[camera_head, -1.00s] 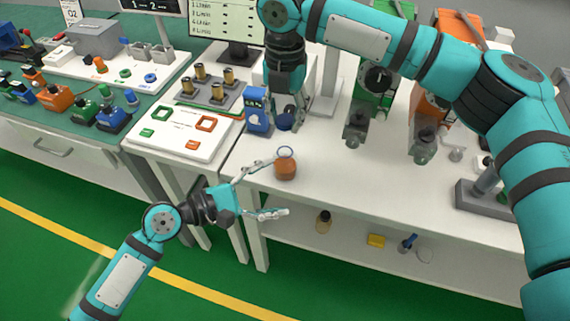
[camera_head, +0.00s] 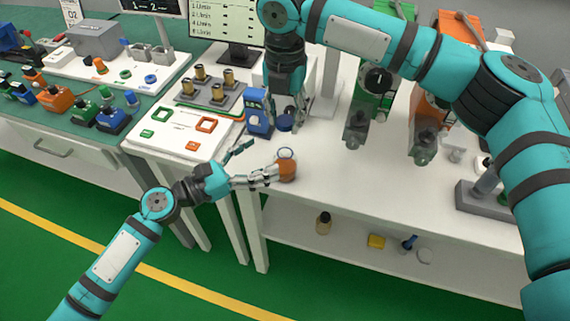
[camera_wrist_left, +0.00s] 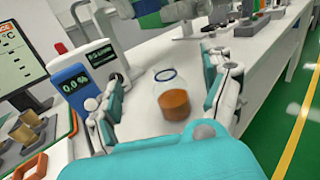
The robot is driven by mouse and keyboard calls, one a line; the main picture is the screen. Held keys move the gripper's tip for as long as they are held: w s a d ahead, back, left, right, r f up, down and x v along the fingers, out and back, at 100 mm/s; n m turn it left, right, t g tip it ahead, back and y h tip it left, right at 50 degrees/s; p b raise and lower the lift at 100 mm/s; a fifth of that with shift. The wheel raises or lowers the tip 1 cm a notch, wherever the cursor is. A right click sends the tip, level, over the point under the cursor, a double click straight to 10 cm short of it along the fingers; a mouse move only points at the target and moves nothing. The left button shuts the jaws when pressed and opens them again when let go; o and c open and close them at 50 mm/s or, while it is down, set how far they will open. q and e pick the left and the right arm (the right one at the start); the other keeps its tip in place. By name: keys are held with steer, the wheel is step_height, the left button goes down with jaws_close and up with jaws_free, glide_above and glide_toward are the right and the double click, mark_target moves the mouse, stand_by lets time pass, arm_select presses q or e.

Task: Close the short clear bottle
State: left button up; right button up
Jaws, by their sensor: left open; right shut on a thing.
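The short clear bottle (camera_head: 287,171) stands upright near the front edge of the white table, with orange-brown liquid inside and no cap visible on its mouth. It also shows in the left wrist view (camera_wrist_left: 173,98), between my left gripper's spread fingers. My left gripper (camera_head: 258,159) is open; in the head view one finger reaches the bottle's left side, and I cannot tell whether it touches. My right gripper (camera_head: 287,112) points down behind the bottle, shut on a small dark blue piece (camera_head: 285,124) that looks like a cap. Its fingers partly hide this piece.
A blue device with a display (camera_head: 257,112) stands close beside my right gripper. A white panel with colored squares (camera_head: 178,136) lies to the left. Green (camera_head: 372,95) and orange machines stand at right. The tabletop right of the bottle is clear. A lower shelf holds small items.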

mark_target(287, 161)
arm_select(q)
step_height(287, 161, down, 5)
steer(key=x, duration=0.7)
steer(key=shift+w+d+f, duration=0.15)
steer(key=shift+d+f, duration=0.05)
steer(key=shift+f, duration=0.1)
steer(key=shift+c, duration=0.2)
jaws_close()
arm_select(e)
steer(key=shift+f, duration=2.45)
steer(key=shift+s+a+f+n, duration=0.1)
steer(key=shift+a+f+n, duration=0.1)
steer(key=shift+f, duration=0.25)
steer(key=shift+s+a+f+n, duration=0.1)
steer(key=shift+f+n, duration=0.1)
steer(key=shift+f, duration=0.25)
steer(key=shift+s+f, duration=0.1)
steer(key=shift+f, duration=0.25)
